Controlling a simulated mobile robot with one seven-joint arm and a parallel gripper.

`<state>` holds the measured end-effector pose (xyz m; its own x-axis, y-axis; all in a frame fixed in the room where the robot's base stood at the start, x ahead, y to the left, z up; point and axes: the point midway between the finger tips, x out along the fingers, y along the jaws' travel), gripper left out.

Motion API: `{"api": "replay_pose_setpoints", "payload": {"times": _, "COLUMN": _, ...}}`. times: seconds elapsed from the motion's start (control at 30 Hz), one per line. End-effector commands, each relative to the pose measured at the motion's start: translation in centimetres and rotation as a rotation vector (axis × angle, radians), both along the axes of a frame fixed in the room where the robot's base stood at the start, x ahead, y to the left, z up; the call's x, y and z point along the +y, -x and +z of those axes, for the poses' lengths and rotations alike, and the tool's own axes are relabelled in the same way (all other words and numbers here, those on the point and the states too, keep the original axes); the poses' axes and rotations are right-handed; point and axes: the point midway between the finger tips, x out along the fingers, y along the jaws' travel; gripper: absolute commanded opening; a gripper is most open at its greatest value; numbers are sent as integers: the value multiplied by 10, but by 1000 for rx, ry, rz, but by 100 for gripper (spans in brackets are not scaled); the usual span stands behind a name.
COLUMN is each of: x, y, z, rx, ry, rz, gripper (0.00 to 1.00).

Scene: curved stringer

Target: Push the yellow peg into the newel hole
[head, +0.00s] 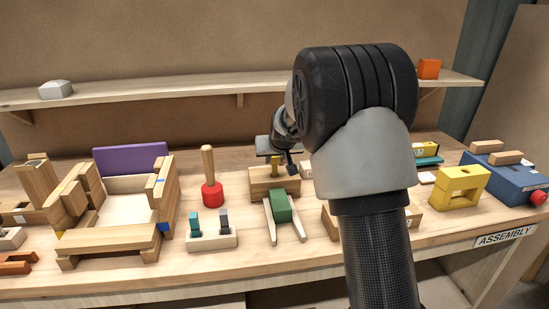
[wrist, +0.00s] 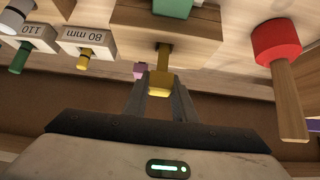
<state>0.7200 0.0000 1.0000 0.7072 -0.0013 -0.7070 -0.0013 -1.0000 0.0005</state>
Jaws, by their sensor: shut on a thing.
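The yellow peg (wrist: 160,82) is between the two fingers of my gripper (wrist: 160,97) in the wrist view, with its wide head at the fingertips. Its narrower shaft runs to the face of a wooden block (wrist: 125,17). In the head view the peg (head: 274,169) stands upright at the top of this block (head: 262,186), with my gripper (head: 281,166) over it. My gripper is shut on the peg. The newel hole itself is hidden, and I cannot tell how deep the shaft sits.
A red mallet (head: 212,194) stands left of the block. A green piece with wooden legs (head: 281,207) is in front, and a pale holder with two pegs (head: 212,238) at front left. A yellow block (head: 459,188) and blue box (head: 508,182) are at right.

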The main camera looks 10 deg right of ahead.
Motion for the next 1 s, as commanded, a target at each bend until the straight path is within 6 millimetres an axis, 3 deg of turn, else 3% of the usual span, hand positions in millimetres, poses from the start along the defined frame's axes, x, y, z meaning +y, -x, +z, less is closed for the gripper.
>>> {"api": "replay_pose_setpoints", "payload": {"times": 0.9, "x": 0, "y": 0, "z": -24, "rx": 0, "ry": 0, "rz": 0, "gripper": 3}}
{"api": "replay_pose_setpoints", "payload": {"times": 0.93, "x": 0, "y": 0, "z": -23, "rx": 0, "ry": 0, "rz": 0, "gripper": 29}}
{"api": "replay_pose_setpoints", "payload": {"times": 1.0, "x": 0, "y": 0, "z": -23, "rx": 0, "ry": 0, "rz": 0, "gripper": 41}}
